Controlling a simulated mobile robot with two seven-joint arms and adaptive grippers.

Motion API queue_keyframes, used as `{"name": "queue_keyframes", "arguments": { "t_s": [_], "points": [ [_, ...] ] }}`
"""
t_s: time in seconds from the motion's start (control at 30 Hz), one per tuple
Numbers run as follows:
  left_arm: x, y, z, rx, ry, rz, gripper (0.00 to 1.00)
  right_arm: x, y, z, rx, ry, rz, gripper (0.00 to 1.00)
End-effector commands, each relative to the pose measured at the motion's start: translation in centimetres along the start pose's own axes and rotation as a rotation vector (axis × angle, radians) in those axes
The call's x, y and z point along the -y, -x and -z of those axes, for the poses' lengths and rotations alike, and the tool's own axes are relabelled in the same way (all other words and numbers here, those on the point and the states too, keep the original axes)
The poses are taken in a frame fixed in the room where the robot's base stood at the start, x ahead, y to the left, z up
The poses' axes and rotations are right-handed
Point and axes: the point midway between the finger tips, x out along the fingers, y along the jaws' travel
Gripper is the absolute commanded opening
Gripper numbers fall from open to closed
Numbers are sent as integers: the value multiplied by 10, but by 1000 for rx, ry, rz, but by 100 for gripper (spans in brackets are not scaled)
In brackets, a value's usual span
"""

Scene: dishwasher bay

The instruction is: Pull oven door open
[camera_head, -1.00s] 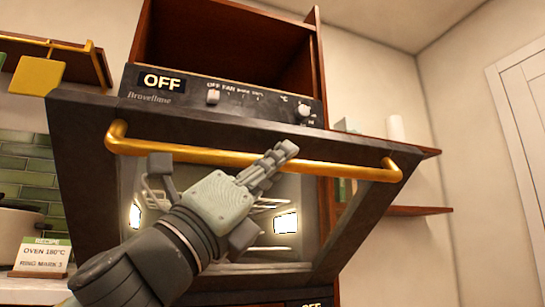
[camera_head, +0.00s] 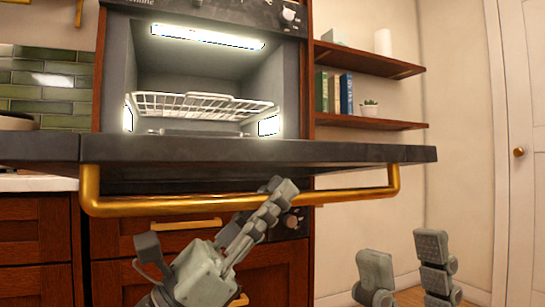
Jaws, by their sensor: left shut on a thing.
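The oven (camera_head: 205,75) is open, with a lit grey interior. Its dark door (camera_head: 330,155) is swung down to about level and seen nearly edge-on. The brass bar handle (camera_head: 345,196) runs along the door's outer side, now below its edge. My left gripper (camera_head: 218,240) is at the handle from below and shut on it, with one finger crossing in front of the bar. The exact contact is partly hidden. My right gripper (camera_head: 405,268) is low at the right, fingers apart, empty and clear of the door.
A wire rack (camera_head: 200,105) sits inside the oven. Wooden drawers (camera_head: 275,270) are below the door. Shelves (camera_head: 375,123) with books and a small plant stand to the right. A white door (camera_head: 520,110) is at the far right.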

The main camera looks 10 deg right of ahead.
Motion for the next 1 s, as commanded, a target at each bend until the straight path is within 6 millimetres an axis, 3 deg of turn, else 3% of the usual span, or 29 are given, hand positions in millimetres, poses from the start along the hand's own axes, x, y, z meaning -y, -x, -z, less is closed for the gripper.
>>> {"name": "queue_keyframes", "arguments": {
  "t_s": [0.3,0.73,0.77,0.8,0.9,1.0],
  "points": [
    [0,16,16,-1,-37,37,0,0,0,0,2,0,-4,40],
    [0,18,18,-2,-41,43,0,0,3,-1,11,-2,-7,40],
    [0,18,18,-2,-41,43,20,0,3,-1,11,-2,-7,40],
    [0,18,18,-2,-41,43,24,0,3,-1,11,-2,-7,40],
    [0,18,18,-2,-41,43,37,0,3,-1,10,-3,-7,40],
    [0,17,17,-1,-41,43,38,0,3,-1,10,-3,-7,40]
  ]
}}
